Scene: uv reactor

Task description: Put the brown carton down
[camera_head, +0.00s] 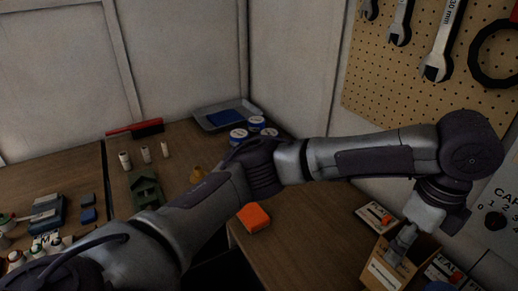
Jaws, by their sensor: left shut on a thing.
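The brown carton (423,260) is at the lower right, an open box with a white label on its front. My left arm reaches across the view from the lower left, and its gripper (399,246) points down at the carton. The gripper is shut on the carton, with its fingers at the top of the box and partly hiding it. I cannot tell whether the carton's bottom touches the wooden table (318,240). My right gripper is not in view.
A labelled box (375,214) lies just behind the carton, and more small boxes (440,270) stand to its right. An orange block (254,217) lies on the left part of this table. Bare wood lies between block and carton. A pegboard (420,70) with wrenches hangs behind.

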